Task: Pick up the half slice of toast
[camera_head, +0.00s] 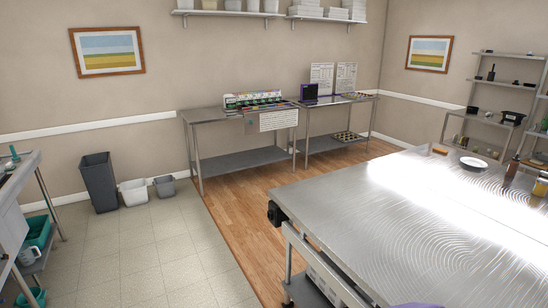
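A small orange-brown piece (440,150) lies near the far edge of the large steel table (370,225). It may be the half slice of toast, but it is too small and far off to be sure. My gripper is not in view.
A white plate (473,163) and a brown bottle (512,166) stand on the large table. A black fitting (276,213) sits at its near left corner. Steel side tables (215,115) line the back wall. Bins (99,182) stand left. Tiled floor (150,250) is clear.

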